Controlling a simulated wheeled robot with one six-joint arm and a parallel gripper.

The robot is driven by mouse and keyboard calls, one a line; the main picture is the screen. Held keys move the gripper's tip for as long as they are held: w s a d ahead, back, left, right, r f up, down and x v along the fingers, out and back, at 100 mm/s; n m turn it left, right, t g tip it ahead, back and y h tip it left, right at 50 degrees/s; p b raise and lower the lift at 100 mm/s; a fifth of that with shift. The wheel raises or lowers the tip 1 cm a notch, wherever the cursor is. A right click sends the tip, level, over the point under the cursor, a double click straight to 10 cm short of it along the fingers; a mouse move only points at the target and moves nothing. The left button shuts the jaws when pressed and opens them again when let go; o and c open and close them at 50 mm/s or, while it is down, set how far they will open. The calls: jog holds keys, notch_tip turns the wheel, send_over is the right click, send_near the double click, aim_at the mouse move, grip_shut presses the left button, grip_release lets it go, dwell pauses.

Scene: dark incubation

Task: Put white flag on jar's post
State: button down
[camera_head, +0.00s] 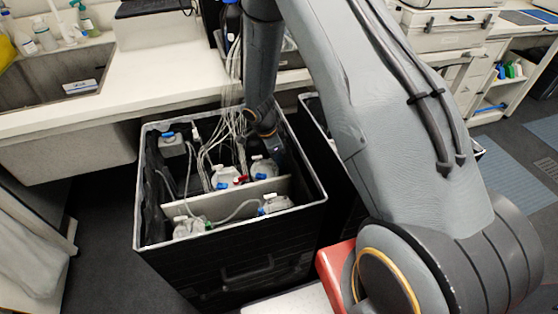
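Several clear jars with blue caps stand in an open black crate (318,198) with a pale rim. One jar (275,204) is at the front right, one (187,227) at the front left and one (225,176) behind the divider. My gripper (274,156) points down into the crate, at its back right, close above a jar (263,168). Its fingers are too small and dark to tell open from shut. I cannot make out a white flag for certain, nor which jar has the post. A small white upright piece (196,130) shows near the back wall.
A pale divider (176,209) crosses the crate. Many thin tubes (215,140) hang into it beside my gripper. A second dark crate stands to the right, partly behind my arm. A white counter (150,85) with a sink (50,75) runs behind.

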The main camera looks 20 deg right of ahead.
jog(key=shift+a+b+x, duration=0.15)
jog(key=shift+b+x, duration=0.45)
jog(key=shift+a+b+x, duration=0.15)
jog(key=shift+b+x, duration=0.4)
jog(key=shift+b, duration=0.05)
dwell(0.3)
jog(key=shift+f, duration=0.1)
jog(key=c, duration=1.9)
grip_release()
jog(key=d+p+v, duration=0.2)
jog(key=v, duration=1.3)
jog(key=shift+r, duration=0.55)
jog(key=shift+a, duration=0.1)
